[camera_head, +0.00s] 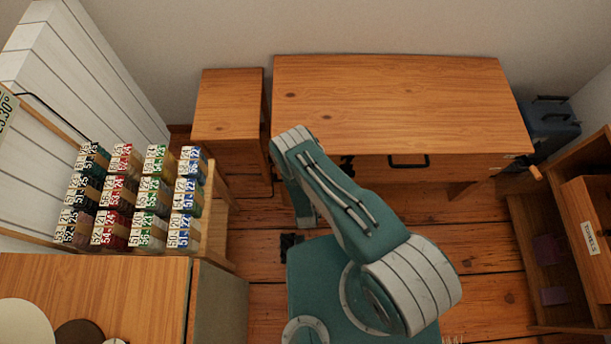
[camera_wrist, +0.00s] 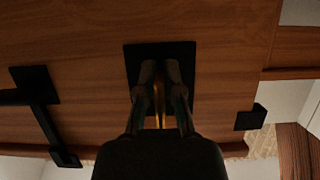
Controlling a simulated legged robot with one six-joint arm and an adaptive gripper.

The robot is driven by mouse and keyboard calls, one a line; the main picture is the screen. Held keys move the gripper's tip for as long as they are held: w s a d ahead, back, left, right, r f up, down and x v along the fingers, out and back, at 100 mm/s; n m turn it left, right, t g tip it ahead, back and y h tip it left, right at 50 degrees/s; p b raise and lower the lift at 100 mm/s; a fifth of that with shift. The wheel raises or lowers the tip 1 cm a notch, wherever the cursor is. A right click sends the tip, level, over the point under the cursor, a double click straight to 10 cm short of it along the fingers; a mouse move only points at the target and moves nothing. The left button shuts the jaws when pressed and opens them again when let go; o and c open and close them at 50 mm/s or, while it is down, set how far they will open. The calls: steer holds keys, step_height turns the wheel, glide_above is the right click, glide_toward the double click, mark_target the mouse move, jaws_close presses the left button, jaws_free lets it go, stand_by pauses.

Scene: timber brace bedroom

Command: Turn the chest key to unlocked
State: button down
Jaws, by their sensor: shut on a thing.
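In the wrist view a black lock plate (camera_wrist: 187,54) sits on a brown wooden front. A thin brass-coloured key (camera_wrist: 158,108) stands out from it, between my gripper's fingers. My gripper (camera_wrist: 160,72) is shut on the key, with its dark fingertips over the plate. The key's bow is largely hidden by the fingers, so its turn angle is hard to tell. In the head view the wooden chest (camera_head: 395,95) stands against the back wall. My arm covers part of its front, and the key does not show there.
A black handle (camera_head: 408,162) is on the chest front; a black handle (camera_wrist: 45,125) also shows left of the plate. A small cabinet (camera_head: 228,105) stands left of the chest. A rack of numbered packets (camera_head: 135,195) is at left, open shelving (camera_head: 545,255) at right.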

steer(key=shift+w+a+r, duration=0.15)
steer(key=shift+w+r, duration=0.05)
steer(key=shift+w, duration=0.05)
steer(key=c, duration=0.8)
jaws_free()
steer(key=shift+s, duration=0.2)
steer(key=v, duration=1.1)
steer(key=shift+s, duration=0.4)
